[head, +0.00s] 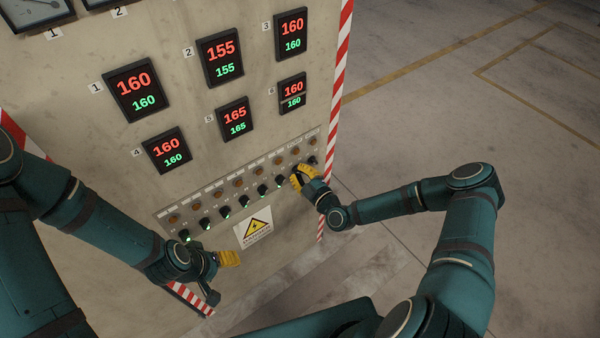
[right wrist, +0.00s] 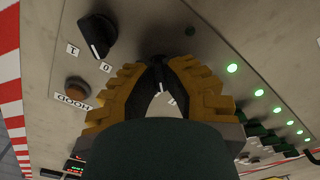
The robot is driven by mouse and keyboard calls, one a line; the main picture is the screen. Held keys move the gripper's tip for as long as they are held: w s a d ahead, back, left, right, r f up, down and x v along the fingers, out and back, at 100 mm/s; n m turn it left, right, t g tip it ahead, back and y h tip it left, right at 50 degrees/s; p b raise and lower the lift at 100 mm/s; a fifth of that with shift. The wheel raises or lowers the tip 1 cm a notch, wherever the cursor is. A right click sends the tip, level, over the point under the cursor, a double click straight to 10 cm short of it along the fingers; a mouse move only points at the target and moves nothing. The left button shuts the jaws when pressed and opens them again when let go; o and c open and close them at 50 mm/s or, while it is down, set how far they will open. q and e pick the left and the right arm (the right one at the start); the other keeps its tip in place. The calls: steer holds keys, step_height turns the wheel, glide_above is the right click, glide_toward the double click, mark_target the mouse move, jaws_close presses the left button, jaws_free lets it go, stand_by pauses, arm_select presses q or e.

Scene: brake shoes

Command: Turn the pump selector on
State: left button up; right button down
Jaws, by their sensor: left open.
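My right gripper (head: 303,178) is at the right part of the selector row on the panel. In the right wrist view its yellow fingers (right wrist: 160,78) are closed around a black selector knob (right wrist: 157,64), one on each side. The fingers hide much of this knob and its label, so its name and exact position cannot be read. A small round lamp (right wrist: 190,31) beside it is dark. My left gripper (head: 228,258) is open and empty, low in front of the panel and apart from the knobs.
Another black knob (right wrist: 98,36), marked 0 and 1, is beside an orange lamp (right wrist: 76,89) labelled HOOD. Several green lamps (right wrist: 232,68) are lit along the row. Open floor (head: 430,120) lies right.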

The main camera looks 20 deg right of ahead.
arm_select(q)
steer(key=shift+f, duration=0.15)
step_height(320, 180, down, 12)
steer(key=s+b, duration=0.2)
steer(key=b, duration=0.9)
steer(key=shift+d+g+b, duration=0.3)
steer(key=shift+b, duration=0.05)
arm_select(e)
steer(key=shift+m, duration=8.9)
steer(key=c, duration=1.1)
jaws_free()
steer(key=shift+o, duration=0.2)
